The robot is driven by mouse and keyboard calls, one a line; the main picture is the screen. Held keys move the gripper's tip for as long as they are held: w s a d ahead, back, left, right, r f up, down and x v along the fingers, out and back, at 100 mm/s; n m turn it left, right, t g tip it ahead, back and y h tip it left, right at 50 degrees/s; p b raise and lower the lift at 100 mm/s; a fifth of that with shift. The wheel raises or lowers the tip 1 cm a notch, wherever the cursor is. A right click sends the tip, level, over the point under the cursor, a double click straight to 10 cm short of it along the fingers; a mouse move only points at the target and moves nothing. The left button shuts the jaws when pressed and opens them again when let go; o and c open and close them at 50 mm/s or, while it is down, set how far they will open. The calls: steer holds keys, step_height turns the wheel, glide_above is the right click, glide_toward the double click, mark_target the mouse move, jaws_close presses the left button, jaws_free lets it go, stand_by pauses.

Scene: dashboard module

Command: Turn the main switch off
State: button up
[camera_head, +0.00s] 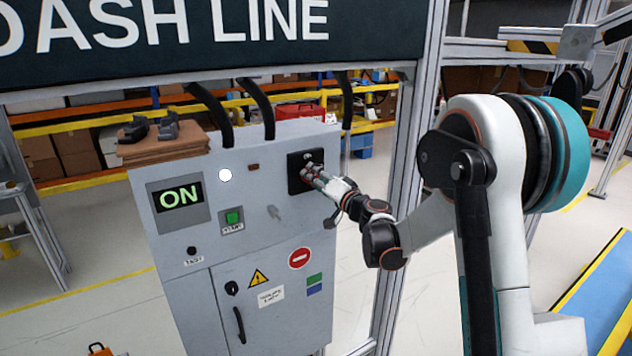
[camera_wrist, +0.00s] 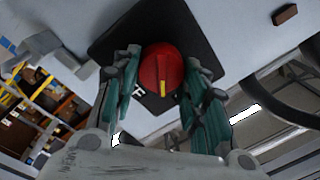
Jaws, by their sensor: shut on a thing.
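The main switch is a red rotary knob (camera_wrist: 161,68) with a yellow pointer mark, set on a black square plate (camera_wrist: 110,42) in the wrist view. In the head view the black plate (camera_head: 296,184) is at the upper right of the grey cabinet, and my gripper (camera_head: 309,174) covers much of the knob. In the wrist view the two fingers of my gripper (camera_wrist: 162,88) stand on both sides of the knob, shut on it. The lettering beside the knob is partly hidden. The cabinet display (camera_head: 180,197) reads ON in green.
The grey cabinet (camera_head: 190,290) also carries a green start button (camera_head: 232,217), a small black knob (camera_head: 191,251), a door handle (camera_head: 240,325) and a white round lamp (camera_head: 225,175). Black cables rise behind its top. An aluminium post (camera_head: 408,130) stands close to my arm.

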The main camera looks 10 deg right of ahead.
steer(key=m, duration=0.3)
steer(key=m+b, duration=0.1)
steer(key=m, duration=0.3)
steer(key=m+b, duration=0.1)
steer(key=m, duration=0.3)
steer(key=shift+f+t+h, duration=0.3)
steer(key=shift+h, duration=0.1)
steer(key=shift+m, duration=0.4)
steer(key=o, duration=1.1)
steer(key=v, duration=1.2)
steer(key=shift+a, duration=0.1)
